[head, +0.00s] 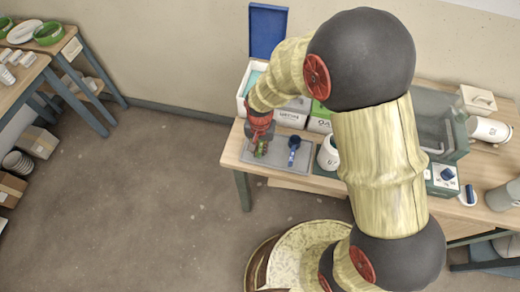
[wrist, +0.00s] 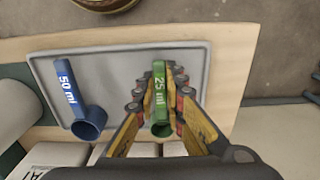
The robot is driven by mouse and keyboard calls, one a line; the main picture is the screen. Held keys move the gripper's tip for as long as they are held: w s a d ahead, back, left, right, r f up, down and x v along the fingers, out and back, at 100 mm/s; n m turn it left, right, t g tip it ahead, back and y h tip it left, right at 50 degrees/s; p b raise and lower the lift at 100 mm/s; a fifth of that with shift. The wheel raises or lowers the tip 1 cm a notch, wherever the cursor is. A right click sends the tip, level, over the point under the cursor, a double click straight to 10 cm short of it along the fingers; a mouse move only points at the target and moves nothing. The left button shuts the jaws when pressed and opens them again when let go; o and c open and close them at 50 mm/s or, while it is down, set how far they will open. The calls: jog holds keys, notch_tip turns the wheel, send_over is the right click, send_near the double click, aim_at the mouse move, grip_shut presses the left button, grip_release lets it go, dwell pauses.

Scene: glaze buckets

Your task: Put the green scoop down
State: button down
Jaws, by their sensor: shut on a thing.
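The green scoop (wrist: 160,88), marked 25 ml, is between the fingers of my gripper (wrist: 160,85) in the wrist view, with its handle pointing up the picture. My gripper is shut on it. In the head view the green scoop (head: 261,148) shows just below my gripper (head: 260,138), over the left part of the grey tray (head: 275,158). I cannot tell whether the scoop touches the tray. A blue scoop (wrist: 75,100), marked 50 ml, lies on the left side of the tray in the wrist view; it also shows in the head view (head: 293,148).
White tubs (head: 292,113) stand behind the tray, with an upright blue lid (head: 267,30) farther back. A white jug (head: 328,153) stands right of the tray. My arm hides part of the bench. The tray's middle, between the two scoops, is bare.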

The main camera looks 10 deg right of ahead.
jog(key=shift+f, duration=0.2)
jog(key=c, duration=2)
grip_release()
jog(key=shift+o, duration=0.6)
jog(key=s+d+r+t+p, duration=0.1)
jog(key=d+r+p, duration=0.1)
jog(key=r, duration=0.8)
jog(key=d+r+p, duration=0.2)
jog(key=r, duration=0.9)
jog(key=s+d+r+n+t, duration=0.2)
jog(key=s+d+r, duration=0.3)
jog(key=s+r, duration=0.2)
jog(key=s+d+r+n+t, duration=0.2)
jog(key=s+d+r, duration=0.3)
jog(key=s+r, duration=0.3)
